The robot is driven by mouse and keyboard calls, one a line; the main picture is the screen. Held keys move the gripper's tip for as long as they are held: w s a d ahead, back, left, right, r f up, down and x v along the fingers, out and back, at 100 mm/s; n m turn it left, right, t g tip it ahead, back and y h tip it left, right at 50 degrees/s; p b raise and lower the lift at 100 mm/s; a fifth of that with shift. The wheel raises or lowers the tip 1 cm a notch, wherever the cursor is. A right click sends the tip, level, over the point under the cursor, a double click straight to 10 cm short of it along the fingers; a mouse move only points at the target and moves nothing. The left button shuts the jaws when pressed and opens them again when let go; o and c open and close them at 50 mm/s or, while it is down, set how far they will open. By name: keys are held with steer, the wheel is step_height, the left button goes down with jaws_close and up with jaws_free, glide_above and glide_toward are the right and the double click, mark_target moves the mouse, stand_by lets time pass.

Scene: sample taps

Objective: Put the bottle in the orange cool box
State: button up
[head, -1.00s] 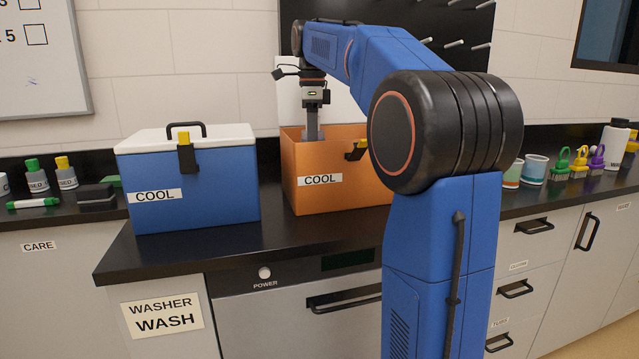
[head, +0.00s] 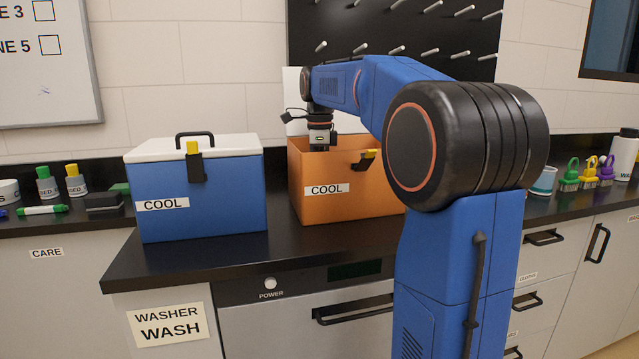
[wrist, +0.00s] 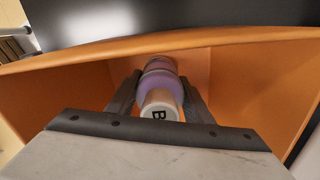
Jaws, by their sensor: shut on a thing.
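The orange cool box (head: 350,203) stands open on the black counter, with a COOL label on its front. Its orange walls also surround the wrist view (wrist: 50,95). My gripper (wrist: 157,92) reaches down into the box, and its fingers are hidden behind the front wall in the head view. In the wrist view the fingers are shut on the bottle (wrist: 160,88), which has a purple body and a pale cap marked with a dark letter B. The bottle is inside the box walls; I cannot tell whether it touches the floor of the box.
A blue cool box (head: 200,215) with a white lid stands left of the orange one. My arm hides part of the counter at right, where a cup (head: 543,181) and a white bottle (head: 624,155) stand.

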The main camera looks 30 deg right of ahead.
steer(key=o, duration=1.2)
step_height(320, 180, up, 11)
steer(key=shift+r, duration=0.55)
